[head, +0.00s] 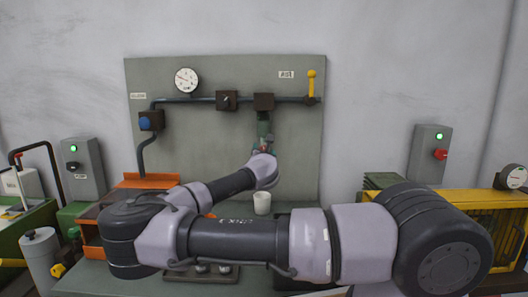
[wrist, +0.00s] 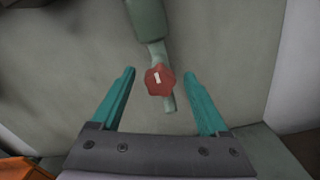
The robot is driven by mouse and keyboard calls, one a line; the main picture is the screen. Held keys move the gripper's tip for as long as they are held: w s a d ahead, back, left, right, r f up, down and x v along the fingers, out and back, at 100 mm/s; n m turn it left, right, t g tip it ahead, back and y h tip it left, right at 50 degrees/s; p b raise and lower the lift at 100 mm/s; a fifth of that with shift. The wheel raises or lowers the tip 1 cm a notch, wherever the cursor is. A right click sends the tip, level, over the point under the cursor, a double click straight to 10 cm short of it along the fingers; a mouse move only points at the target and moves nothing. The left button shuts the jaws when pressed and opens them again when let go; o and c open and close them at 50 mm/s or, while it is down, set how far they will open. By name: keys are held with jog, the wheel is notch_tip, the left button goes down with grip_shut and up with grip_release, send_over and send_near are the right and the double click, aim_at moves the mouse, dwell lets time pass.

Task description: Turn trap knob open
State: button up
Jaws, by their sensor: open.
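The red trap knob (wrist: 158,80), lobed with a white mark, sits on a grey-green pipe fitting (wrist: 149,22) in the wrist view. The mark runs nearly upright, slightly tilted. My gripper (wrist: 161,75) has its two teal fingers spread, one on each side of the knob, with visible gaps on both sides. Neither finger appears to touch it. I cannot tell whether the fingertips reach the knob's depth. In the head view my gripper (head: 263,147) is at the lower end of the vertical trap pipe (head: 264,125), and my wrist mostly hides the knob.
A grey-green panel (head: 200,130) behind carries a gauge (head: 187,80), a blue knob (head: 146,123), a dark valve block (head: 227,100) and a yellow lever (head: 311,84). A white cup (head: 262,203) stands on the bench below the trap. An orange tray (head: 148,181) is at left.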

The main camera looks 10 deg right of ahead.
jog(key=shift+c, duration=0.3)
grip_shut()
jog(key=shift+m, duration=0.4)
jog(key=m, duration=1.6)
jog(key=shift+d+f+m, duration=0.15)
jog(key=shift+f+m, duration=0.2)
jog(key=shift+m, duration=0.35)
